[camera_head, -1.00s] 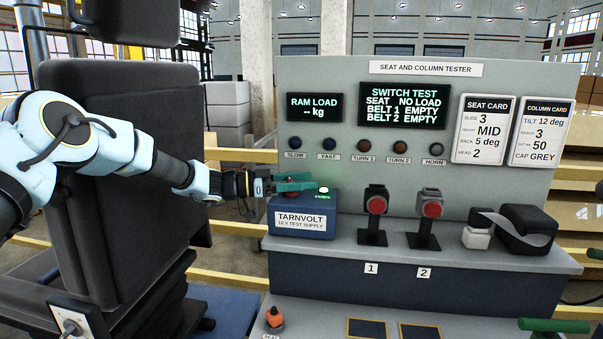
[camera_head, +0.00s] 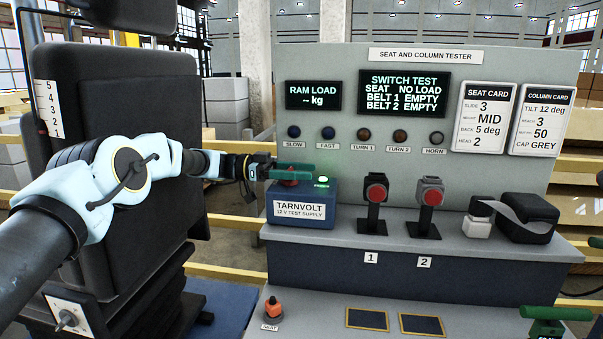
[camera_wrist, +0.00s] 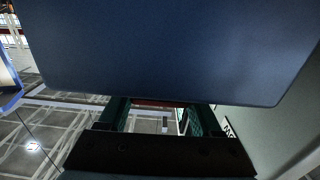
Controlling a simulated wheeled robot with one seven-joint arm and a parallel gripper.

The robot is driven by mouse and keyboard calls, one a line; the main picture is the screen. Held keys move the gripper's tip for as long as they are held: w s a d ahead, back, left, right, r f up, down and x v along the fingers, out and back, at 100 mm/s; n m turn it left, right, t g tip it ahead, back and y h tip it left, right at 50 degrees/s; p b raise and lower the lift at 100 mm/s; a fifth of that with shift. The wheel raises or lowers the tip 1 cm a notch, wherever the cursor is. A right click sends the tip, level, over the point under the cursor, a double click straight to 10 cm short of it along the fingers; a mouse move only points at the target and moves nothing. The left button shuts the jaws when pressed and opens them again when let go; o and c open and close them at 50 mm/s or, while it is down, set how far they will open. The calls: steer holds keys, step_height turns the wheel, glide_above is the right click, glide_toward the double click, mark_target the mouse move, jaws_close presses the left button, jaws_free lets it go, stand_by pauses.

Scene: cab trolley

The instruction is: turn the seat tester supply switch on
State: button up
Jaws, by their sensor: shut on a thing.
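The seat tester supply is a dark blue box (camera_head: 303,211) labelled TARNVOLT 12 V TEST SUPPLY, at the left end of the tester bench. A red switch (camera_head: 289,183) sits on its top, mostly hidden by my green fingers. A green lamp (camera_head: 321,181) on the box top glows. My gripper (camera_head: 293,171) is over the box top, its jaws shut on the red switch. In the wrist view, the blue box (camera_wrist: 180,50) fills the upper part, and a red strip of the switch (camera_wrist: 155,103) shows between the green fingers. The switch's exact position cannot be seen.
The tester panel (camera_head: 545,75) stands behind, its displays (camera_head: 405,97) lit. Two red-button buckle stands (camera_head: 376,193) are right of the box. A black seat (camera_head: 115,95) stands left, close to my arm. An orange knob (camera_head: 273,307) is below in front.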

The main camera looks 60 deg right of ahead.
mark_target(275, 182)
steer(key=shift+r, duration=0.15)
steer(key=o, duration=1.4)
steer(key=shift+w+f, duration=0.2)
steer(key=shift+w, duration=0.05)
steer(key=b+v, duration=0.2)
steer(key=v, duration=0.4)
steer(key=shift+a+b, duration=0.1)
steer(key=shift+b, duration=0.2)
steer(key=shift+w+a+r, duration=0.1)
steer(key=shift+w+a, duration=0.05)
steer(key=shift+w, duration=0.25)
